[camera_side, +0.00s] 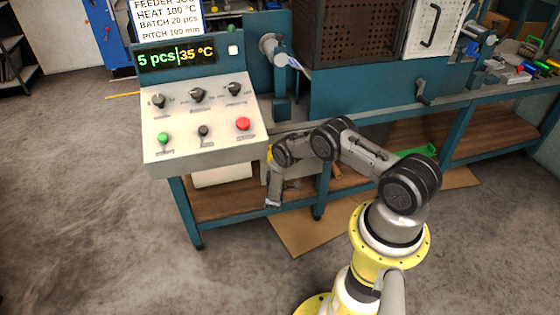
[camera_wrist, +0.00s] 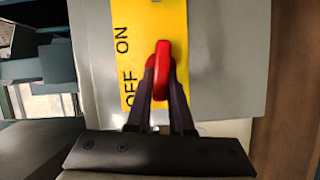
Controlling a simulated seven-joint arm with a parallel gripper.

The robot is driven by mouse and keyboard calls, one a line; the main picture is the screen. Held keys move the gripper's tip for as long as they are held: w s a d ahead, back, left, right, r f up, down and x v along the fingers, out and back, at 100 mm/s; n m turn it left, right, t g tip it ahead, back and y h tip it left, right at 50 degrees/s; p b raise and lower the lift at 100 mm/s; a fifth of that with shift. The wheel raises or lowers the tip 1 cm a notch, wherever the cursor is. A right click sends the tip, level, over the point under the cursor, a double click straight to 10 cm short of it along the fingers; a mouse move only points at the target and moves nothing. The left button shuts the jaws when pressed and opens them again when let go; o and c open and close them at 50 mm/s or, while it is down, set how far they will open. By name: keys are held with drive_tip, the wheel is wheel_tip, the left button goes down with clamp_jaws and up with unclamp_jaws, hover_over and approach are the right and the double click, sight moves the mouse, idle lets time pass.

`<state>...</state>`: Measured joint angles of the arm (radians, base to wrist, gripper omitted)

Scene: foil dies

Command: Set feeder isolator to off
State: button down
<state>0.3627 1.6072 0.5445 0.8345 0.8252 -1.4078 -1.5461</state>
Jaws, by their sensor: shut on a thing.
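The feeder isolator shows in the wrist view as a red handle (camera_wrist: 162,58) on a yellow plate (camera_wrist: 122,14) marked ON and OFF. The plate is fixed to a grey box (camera_wrist: 228,60). ON is printed at the upper left of the handle and OFF at the lower left. My gripper (camera_wrist: 162,75) is shut on the red handle, one dark finger on each side. The handle's long side runs up and down in this view; which mark it is set to I cannot tell. In the side view my arm hides the handle.
A control console (camera_side: 205,121) with several knobs and buttons stands just above and left of my wrist in the side view. Its display (camera_side: 175,57) reads 5 pcs and 35 °C. A teal bench frame (camera_side: 318,198) is close by my forearm.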

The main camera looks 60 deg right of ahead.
drive_tip(key=shift+f+n+h, duration=0.15)
drive_tip(key=shift+n+h, duration=0.15)
drive_tip(key=shift+n, duration=0.4)
drive_tip(key=c, duration=0.8)
unclamp_jaws()
drive_tip(key=v, duration=1.4)
drive_tip(key=shift+d+f, duration=0.1)
